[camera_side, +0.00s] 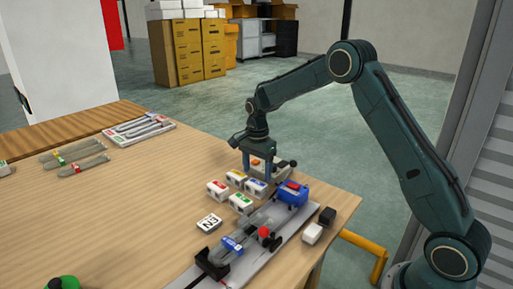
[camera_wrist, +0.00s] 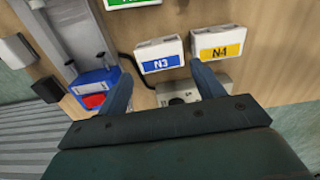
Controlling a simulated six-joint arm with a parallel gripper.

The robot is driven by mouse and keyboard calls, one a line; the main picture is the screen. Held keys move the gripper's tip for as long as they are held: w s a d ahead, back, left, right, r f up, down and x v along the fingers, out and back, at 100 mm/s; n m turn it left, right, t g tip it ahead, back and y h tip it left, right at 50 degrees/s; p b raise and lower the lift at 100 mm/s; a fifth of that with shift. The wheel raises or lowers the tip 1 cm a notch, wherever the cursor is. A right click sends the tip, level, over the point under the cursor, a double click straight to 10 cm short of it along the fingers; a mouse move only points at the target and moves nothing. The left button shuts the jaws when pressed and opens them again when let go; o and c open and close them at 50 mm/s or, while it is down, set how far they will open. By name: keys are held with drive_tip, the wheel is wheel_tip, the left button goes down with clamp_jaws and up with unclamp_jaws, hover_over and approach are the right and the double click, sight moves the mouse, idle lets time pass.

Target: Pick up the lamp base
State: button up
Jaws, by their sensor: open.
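My gripper (camera_side: 259,172) is low over the far right part of the wooden table, pointing down with its fingers apart. In the wrist view the two fingers (camera_wrist: 163,88) stand on either side of a pale grey box with a dark round part, which looks like the lamp base (camera_wrist: 186,92). A black cable runs to it. The gripper body hides its near part. In the side view a pale piece with an orange top (camera_side: 256,162) shows between the fingers; I cannot tell whether it belongs to the base. I cannot see any finger touching the box.
White blocks labelled N3 (camera_wrist: 160,57) and N4 (camera_wrist: 219,40) lie just beyond the fingers. Grey tubes (camera_side: 75,158) lie at the left. The table's right edge is close.

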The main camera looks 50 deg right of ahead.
sight(257, 183)
drive_tip(key=shift+f, duration=2.25)
drive_tip(key=c, duration=0.6)
drive_tip(key=shift+c, duration=0.2)
wheel_tip(257, 183, up, 20)
